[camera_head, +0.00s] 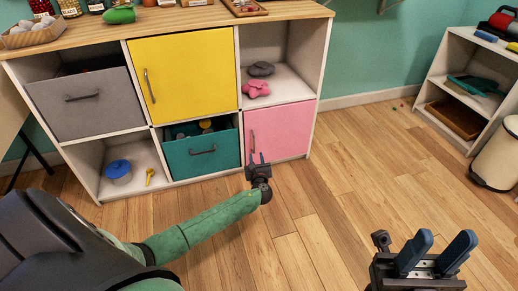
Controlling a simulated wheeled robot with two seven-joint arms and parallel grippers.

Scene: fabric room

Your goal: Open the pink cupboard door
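The pink cupboard door (283,130) is at the lower right of the white cabinet and looks closed. My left gripper (257,159) is in front of the door's lower left, just below the handle. Its two fingers stand apart, and nothing shows between them. I cannot tell whether it touches the door. My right gripper (437,254) is at the lower right over the floor, with its two blue fingers apart and empty.
A yellow door (190,75), a grey drawer front (84,104) and a teal drawer (203,156) are in the same cabinet. A white shelf (447,75) and a cream bin (497,160) stand at the right. The wooden floor between is clear.

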